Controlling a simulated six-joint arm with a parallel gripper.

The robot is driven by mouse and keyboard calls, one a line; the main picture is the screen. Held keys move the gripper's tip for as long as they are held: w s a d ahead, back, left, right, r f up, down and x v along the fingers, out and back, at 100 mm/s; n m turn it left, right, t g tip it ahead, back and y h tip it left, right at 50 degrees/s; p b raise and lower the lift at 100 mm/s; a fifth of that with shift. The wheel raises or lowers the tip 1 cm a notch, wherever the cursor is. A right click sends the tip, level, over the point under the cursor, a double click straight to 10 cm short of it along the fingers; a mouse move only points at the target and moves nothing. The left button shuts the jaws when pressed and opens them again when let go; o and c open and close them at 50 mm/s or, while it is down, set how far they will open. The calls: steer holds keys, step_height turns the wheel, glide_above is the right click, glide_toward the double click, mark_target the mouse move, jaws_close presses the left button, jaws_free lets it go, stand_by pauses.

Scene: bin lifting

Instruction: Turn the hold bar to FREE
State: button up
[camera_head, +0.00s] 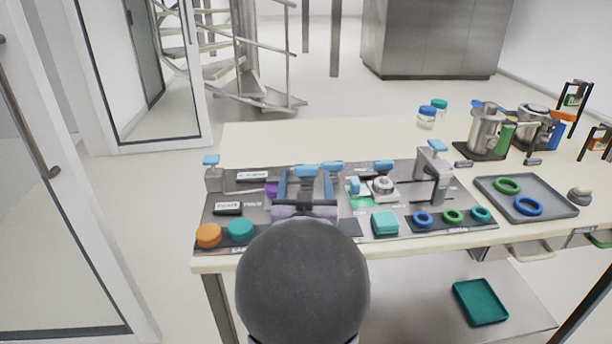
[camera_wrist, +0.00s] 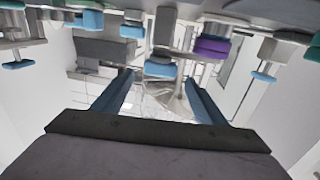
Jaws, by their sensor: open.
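My gripper (camera_head: 306,182) is open, its two blue fingers spread over the middle of the grey panel (camera_head: 335,230). The wrist view shows the same open fingers (camera_wrist: 160,92) with nothing held between them. Right of my gripper is a round metal knob (camera_head: 383,188) with a light-blue piece (camera_head: 354,187) at its left and a green patch below. This may be the hold bar; its lettering is too small to read, so its setting cannot be told. My gripper is apart from it. Blue-topped parts stand behind the fingers, and my wrist hides part of the panel.
Orange (camera_head: 208,235) and teal (camera_head: 240,230) round pieces line the front left. A teal block (camera_head: 385,223) and several rings are front right. A blue-topped metal stand (camera_head: 436,170) rises beyond the knob. A grey tray (camera_head: 540,208) and metal jugs (camera_head: 487,130) stand farther right.

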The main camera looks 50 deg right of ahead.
steer(key=shift+s+a, duration=0.4)
steer(key=shift+a, duration=0.15)
